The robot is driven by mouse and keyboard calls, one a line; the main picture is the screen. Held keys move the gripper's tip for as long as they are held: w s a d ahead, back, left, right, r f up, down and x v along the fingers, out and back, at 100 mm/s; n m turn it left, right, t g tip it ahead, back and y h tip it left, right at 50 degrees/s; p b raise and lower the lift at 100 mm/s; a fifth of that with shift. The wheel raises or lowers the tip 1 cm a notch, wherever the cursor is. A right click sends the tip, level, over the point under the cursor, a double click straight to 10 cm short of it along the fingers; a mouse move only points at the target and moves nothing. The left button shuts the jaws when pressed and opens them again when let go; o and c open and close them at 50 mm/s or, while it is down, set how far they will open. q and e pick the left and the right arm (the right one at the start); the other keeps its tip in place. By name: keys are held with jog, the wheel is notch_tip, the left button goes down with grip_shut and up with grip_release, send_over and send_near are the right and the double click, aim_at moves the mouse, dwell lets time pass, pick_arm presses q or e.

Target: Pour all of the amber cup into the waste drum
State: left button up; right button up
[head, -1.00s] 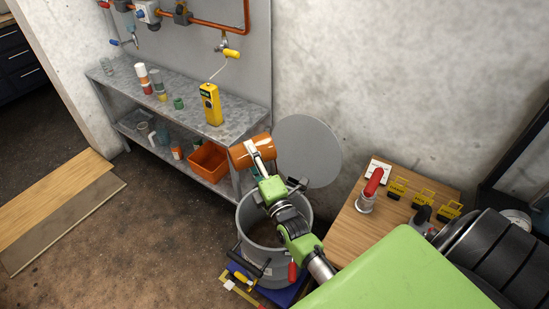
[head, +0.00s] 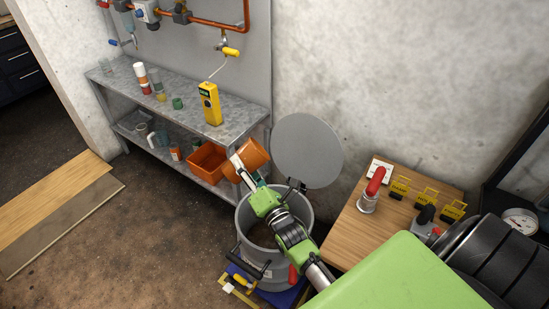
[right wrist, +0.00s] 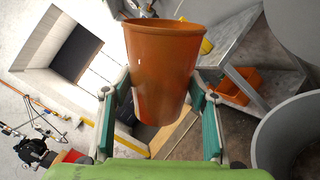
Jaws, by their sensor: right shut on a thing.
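The amber cup (head: 255,151) is held by my right gripper (head: 243,168) and looks tilted, at the back left side of the waste drum. In the right wrist view, the orange-brown cup (right wrist: 163,60) sits between the two fingers (right wrist: 160,115), its wide rim away from the palm. Its contents are hidden. The grey waste drum (head: 244,222) stands open under my right forearm, which hides part of its mouth. Its round grey lid (head: 307,148) stands raised behind it. The drum's wall (right wrist: 285,130) also shows at the right of the wrist view. My left gripper is not in view.
A metal shelf (head: 190,105) behind holds several small cups and a yellow device (head: 210,103). An orange bin (head: 207,162) sits on its lower level, close to the held cup. A wooden table (head: 350,232) with a red-handled item (head: 374,185) stands right of the drum.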

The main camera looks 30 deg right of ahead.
aim_at(239, 177)
jog(key=shift+d+f+n+b, duration=0.1)
jog(key=shift+f+n+b, duration=0.3)
jog(key=shift+f+n, duration=0.6)
jog(key=shift+a+f+n+y+b, duration=0.25)
jog(key=shift+f+n+b, duration=0.35)
jog(key=shift+n, duration=0.6)
jog(key=f+n+b, duration=0.1)
jog(key=a+f+n+b, duration=0.1)
jog(key=n, duration=0.1)
jog(key=a+n+g+b, duration=0.1)
jog(key=n, duration=0.1)
jog(key=shift+w+a+f+y, duration=0.15)
jog(key=shift+w+f+y, duration=0.1)
jog(key=shift+f, duration=0.15)
jog(key=shift+a+f+n+b, duration=0.15)
jog(key=shift+n+b, duration=0.15)
jog(key=shift+n, duration=0.3)
jog(key=shift+a+f+n+b, duration=0.15)
jog(key=shift+n+b, duration=0.1)
jog(key=shift+n, duration=0.35)
jog(key=shift+r, duration=0.1)
notch_tip(239, 177, up, 6)
jog(key=p, duration=0.5)
